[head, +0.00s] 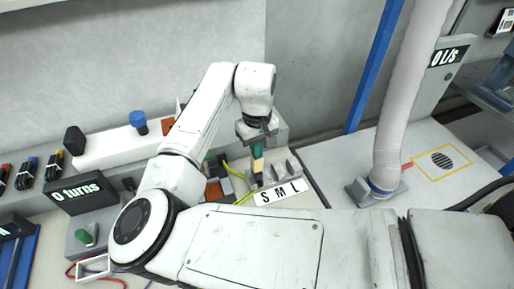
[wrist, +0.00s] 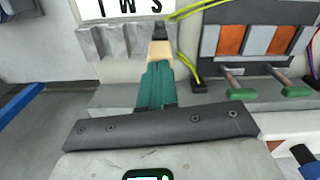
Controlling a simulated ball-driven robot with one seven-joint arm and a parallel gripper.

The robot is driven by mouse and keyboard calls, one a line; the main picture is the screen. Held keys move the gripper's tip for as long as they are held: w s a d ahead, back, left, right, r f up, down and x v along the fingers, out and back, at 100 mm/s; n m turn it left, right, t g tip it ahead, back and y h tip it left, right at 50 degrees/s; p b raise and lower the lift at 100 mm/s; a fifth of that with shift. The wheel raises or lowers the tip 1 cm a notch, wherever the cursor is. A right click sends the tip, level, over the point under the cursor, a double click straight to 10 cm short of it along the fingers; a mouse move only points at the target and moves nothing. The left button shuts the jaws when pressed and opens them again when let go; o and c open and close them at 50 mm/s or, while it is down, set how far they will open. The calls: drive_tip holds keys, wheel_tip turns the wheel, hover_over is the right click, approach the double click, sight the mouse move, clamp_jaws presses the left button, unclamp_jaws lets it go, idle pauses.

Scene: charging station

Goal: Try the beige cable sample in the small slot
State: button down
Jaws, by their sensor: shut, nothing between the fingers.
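My gripper (head: 258,177) points down at the slot row, its teal fingers closed together with tan and dark ends. In the wrist view my gripper (wrist: 160,36) reaches the grey block row at its S end. The white S M L sign (head: 281,193) stands by the row; the sign also shows upside down in the wrist view (wrist: 118,8). Ridged grey slot blocks (wrist: 108,42) stand under the M and L letters. The small slot is largely hidden by my fingertips; I cannot tell whether they touch it. I cannot make out a separate beige cable sample.
Yellow-green cables (wrist: 184,58) run close beside the fingertips. An orange-and-grey unit (wrist: 248,40) with green-handled pins sits beside them. A dark "0 turns" display (head: 83,192) stands at left. A thick pale hose (head: 403,100) stands at right on a bench with free room.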

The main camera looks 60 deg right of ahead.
drive_tip(key=shift+r+p, duration=1.4)
drive_tip(key=shift+p, duration=0.2)
wheel_tip(320, 180, up, 10)
drive_tip(key=b, duration=0.1)
drive_tip(key=shift+r, duration=0.25)
